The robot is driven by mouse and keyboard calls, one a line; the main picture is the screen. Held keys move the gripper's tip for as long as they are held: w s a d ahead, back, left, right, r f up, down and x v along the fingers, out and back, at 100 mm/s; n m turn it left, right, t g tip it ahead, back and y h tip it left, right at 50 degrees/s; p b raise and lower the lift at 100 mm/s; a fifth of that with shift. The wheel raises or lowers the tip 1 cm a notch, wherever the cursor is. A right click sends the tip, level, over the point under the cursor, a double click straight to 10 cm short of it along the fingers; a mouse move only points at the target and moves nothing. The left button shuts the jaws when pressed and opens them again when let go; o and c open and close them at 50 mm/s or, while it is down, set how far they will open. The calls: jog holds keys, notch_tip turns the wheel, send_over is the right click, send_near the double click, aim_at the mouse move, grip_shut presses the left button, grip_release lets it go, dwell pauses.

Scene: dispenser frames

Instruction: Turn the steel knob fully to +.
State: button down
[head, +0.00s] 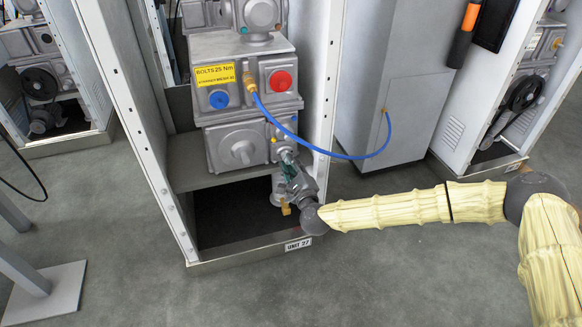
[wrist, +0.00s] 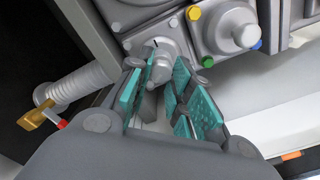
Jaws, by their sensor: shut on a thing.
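The steel knob (wrist: 161,70) is a small grey knob on a grey housing, seen at the upper middle of the wrist view. My gripper (wrist: 158,76) has its teal-padded fingers on either side of the knob and is shut on it. A short dark mark shows on the plate just above the knob. In the head view my gripper (head: 289,168) reaches the lower right of the grey machine, and its fingers hide most of the knob there. I cannot make out a + sign or the knob's exact angle.
A grey dial (wrist: 245,36) with coloured studs around it sits close to the right of my fingers. A brass-handled valve (head: 285,208) is just below my gripper. A blue hose (head: 325,152) loops above my arm. Cabinet posts (head: 152,140) flank the machine.

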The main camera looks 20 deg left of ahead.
dwell(0.5)
jog(key=c, duration=1.3)
grip_release()
jog(key=shift+s, duration=0.1)
jog(key=v, duration=1.1)
jog(key=shift+s+d, duration=0.25)
jog(key=shift+s, duration=0.05)
